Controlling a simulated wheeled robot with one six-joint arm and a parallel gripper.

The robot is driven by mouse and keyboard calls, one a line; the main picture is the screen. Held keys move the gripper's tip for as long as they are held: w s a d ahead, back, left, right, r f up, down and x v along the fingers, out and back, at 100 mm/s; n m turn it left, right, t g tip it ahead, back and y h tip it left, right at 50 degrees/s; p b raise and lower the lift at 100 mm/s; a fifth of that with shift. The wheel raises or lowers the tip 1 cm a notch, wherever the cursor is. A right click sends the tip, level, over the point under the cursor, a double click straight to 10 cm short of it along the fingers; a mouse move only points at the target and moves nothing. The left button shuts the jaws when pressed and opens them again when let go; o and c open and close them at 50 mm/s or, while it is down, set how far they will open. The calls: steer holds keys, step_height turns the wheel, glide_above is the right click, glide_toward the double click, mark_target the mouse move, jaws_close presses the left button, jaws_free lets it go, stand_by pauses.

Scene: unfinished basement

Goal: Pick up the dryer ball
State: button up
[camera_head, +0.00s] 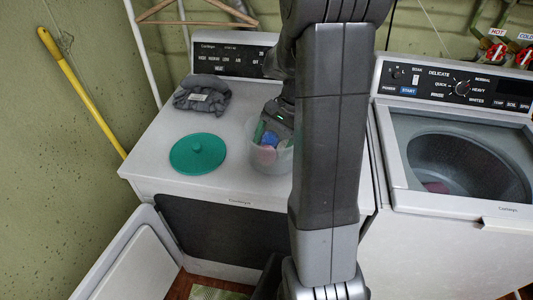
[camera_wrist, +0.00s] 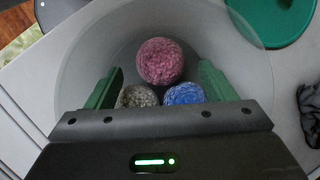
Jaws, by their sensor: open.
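Dryer balls lie inside a translucent round tub on top of the dryer. In the wrist view a pink ball (camera_wrist: 160,62) is at the far side, with a grey-brown ball (camera_wrist: 137,97) and a blue ball (camera_wrist: 184,94) nearer, both partly hidden by my gripper body. The tub (camera_head: 284,160) stands partly behind my arm in the head view, where the blue ball (camera_head: 270,138) and pink ball (camera_head: 265,155) show faintly. My gripper (camera_wrist: 160,78) is open and empty, its green fingers reaching down into the tub on either side of the balls. Contact cannot be told.
A teal lid (camera_head: 198,152) and a folded dark cloth (camera_head: 203,95) lie on the white dryer top (camera_head: 160,170) left of the tub. The dryer door (camera_head: 130,265) hangs open below. A washer (camera_head: 455,150) with its lid up stands right. A yellow pole (camera_head: 80,90) leans at left.

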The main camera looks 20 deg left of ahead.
mark_target(269, 147)
steer(key=shift+x, duration=1.25)
steer(key=c, duration=1.1)
step_height(269, 147, up, 10)
steer(key=shift+r+b, duration=0.1)
steer(key=shift+b, duration=0.2)
steer(key=shift+o, duration=1)
